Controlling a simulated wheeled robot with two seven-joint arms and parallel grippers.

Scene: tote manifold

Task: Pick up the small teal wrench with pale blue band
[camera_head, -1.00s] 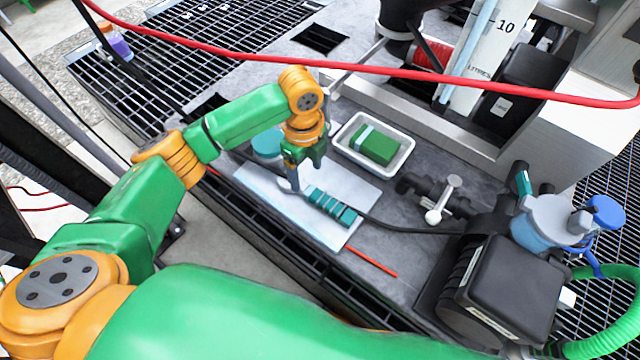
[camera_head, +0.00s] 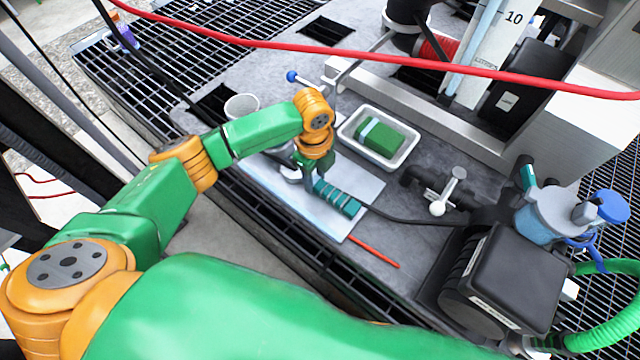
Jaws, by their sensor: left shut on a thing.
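The teal wrench (camera_head: 338,198) has a ribbed teal handle and lies on a pale board (camera_head: 345,225). Its pale blue band is not clear at this size. My left gripper (camera_head: 306,178) points down at the upper-left end of the wrench and is shut on it. The fingers and the held end are small and partly hidden by my own wrist. The wrench still appears to lie low over the board; I cannot tell whether it is lifted. My right gripper is not in view.
A white tray (camera_head: 345,133) holding a green block (camera_head: 381,137) stands just behind the wrench. A valve (camera_head: 438,208), a dark cable and a red rod (camera_head: 374,252) are close by. A pale cup (camera_head: 242,107) stands beyond my forearm. A red hose (camera_head: 400,68) crosses above.

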